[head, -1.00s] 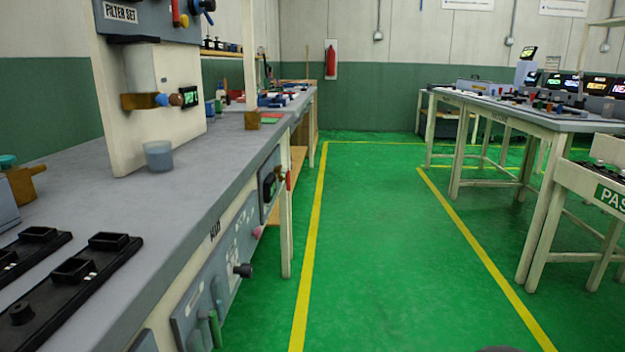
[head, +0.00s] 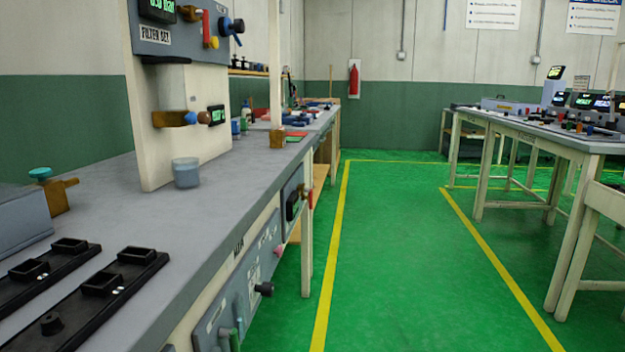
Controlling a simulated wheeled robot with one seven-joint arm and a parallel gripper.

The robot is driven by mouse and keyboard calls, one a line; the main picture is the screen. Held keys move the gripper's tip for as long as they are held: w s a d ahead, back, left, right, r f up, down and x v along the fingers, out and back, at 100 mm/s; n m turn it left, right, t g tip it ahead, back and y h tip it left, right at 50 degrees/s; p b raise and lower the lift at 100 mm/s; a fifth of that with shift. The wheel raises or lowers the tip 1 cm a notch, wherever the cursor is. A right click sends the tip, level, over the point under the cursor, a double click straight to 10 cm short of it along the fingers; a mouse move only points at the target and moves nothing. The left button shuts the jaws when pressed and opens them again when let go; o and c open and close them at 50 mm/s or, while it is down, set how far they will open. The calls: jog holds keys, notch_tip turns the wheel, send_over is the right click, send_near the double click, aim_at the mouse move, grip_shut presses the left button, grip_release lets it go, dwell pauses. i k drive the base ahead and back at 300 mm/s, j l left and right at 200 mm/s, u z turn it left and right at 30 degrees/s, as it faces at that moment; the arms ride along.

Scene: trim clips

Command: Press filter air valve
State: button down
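The filter set stand (head: 165,110) rises from the left workbench, with a panel labelled FILTER SET at its top. The panel carries a lit bar display (head: 157,9), a red lever (head: 206,28), a yellow knob (head: 213,43) and a blue-and-black knob (head: 232,26). Lower on the stand are a brass fitting (head: 172,118) with a blue part and a brown round knob (head: 204,117) beside a small green-lit display (head: 217,115). I cannot tell which of these is the filter air valve. My gripper is not in view.
A grey cup (head: 186,172) stands at the stand's foot. Black trays (head: 95,290) and a brass valve with a teal cap (head: 52,190) are on the near bench. A green aisle (head: 390,260) is clear, with tables (head: 520,135) at right.

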aim_at(204, 13)
jog(key=i+j+u, duration=0.15)
jog(key=j+u, duration=0.15)
jog(key=u, duration=0.15)
jog(key=i+j+u, duration=0.2)
jog(key=u, duration=0.2)
